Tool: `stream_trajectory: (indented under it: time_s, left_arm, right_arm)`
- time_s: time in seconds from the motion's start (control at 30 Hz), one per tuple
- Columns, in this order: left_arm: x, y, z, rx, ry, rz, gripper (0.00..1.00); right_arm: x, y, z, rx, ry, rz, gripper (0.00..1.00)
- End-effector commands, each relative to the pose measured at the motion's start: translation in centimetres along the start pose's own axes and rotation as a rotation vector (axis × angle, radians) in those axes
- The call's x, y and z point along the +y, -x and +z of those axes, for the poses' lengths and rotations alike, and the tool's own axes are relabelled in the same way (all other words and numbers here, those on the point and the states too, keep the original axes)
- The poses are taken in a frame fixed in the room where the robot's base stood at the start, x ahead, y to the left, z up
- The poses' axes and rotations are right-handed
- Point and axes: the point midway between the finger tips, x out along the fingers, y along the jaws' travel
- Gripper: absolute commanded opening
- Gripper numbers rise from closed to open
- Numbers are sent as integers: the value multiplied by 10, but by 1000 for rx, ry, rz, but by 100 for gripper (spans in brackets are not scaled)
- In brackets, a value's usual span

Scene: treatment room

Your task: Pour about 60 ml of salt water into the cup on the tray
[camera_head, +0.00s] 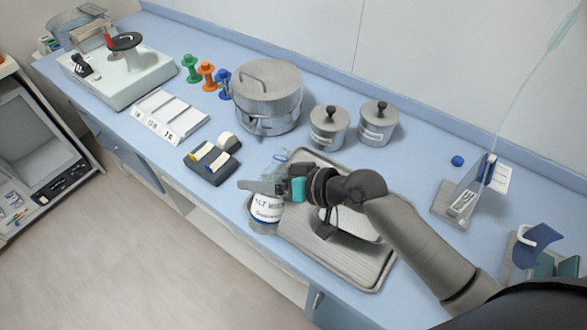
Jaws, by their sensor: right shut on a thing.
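A clear bottle (267,212) with a white and blue label reading like "salt water" stands upright at the left edge of the metal tray (372,284). My right gripper (268,187) is shut on the bottle's upper part, reaching in from the right. I cannot tell whether the bottle's base touches the counter or is lifted. My right wrist and forearm cover the middle of the tray. A pale shallow shape on the tray shows partly beneath the arm. I cannot make out the cup. My left gripper is not in view.
A big lidded steel pot (267,98) and two lidded canisters (328,128) (379,123) stand behind the tray. A dark holder (212,165) is left of the bottle. A small blue cap (457,160) and an upright clear stand (470,190) are at right.

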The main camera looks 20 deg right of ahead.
Motion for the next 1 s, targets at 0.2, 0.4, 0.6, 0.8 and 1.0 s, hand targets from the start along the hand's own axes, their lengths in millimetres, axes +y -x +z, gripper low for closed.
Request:
stream_trajectory:
  time_s: [0.2,0.4,0.6,0.8,1.0]
  left_arm:
    - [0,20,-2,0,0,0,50]
    - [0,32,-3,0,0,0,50]
    - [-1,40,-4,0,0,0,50]
    - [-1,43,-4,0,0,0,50]
    - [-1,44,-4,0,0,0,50]
  right_arm:
    - [-9,3,-1,42,146,60,4]
    - [-11,3,-1,78,274,114,4]
    - [-12,2,0,111,394,165,4]
    - [-12,1,3,136,484,203,4]
    - [-11,1,3,149,529,221,4]
